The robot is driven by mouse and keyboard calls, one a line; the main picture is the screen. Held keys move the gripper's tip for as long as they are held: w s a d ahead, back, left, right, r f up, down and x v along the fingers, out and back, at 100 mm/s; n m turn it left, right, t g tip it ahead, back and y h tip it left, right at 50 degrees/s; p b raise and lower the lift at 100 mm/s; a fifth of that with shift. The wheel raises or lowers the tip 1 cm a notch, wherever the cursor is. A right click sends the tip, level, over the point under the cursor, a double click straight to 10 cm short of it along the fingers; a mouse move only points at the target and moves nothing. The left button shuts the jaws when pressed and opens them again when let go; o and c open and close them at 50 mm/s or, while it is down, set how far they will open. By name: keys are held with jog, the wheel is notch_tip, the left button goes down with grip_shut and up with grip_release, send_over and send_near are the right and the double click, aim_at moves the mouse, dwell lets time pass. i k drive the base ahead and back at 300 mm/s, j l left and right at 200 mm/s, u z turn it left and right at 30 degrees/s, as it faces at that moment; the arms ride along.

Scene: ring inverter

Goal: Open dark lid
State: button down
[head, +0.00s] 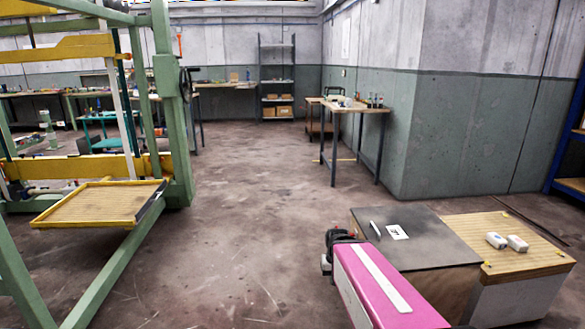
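The dark lid (425,239) is a flat, dark grey panel on top of a low box at the lower right. It looks shut, lying level. A white label with dark print (397,232) and a small white stick-like piece (375,229) are on it. A pink part with a white stripe, apparently my arm, rises from the bottom edge and covers the lid's front left. A black mechanism with red bits at the far end of the pink part may be my gripper (338,245), beside the lid's left edge. I cannot make out its fingers.
A wooden top (505,238) with two small white objects (507,242) adjoins the lid on the right. A green and yellow frame machine (172,110) stands at the left. A small table (357,108) stands by the grey wall corner. The middle floor is clear.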

aim_at(412, 238)
jog(key=i+l, duration=0.1)
jog(key=l, duration=0.4)
jog(key=i+l, duration=0.15)
jog(key=l, duration=0.3)
jog(key=i+l, duration=0.1)
jog(key=l, duration=0.4)
jog(key=u, duration=0.05)
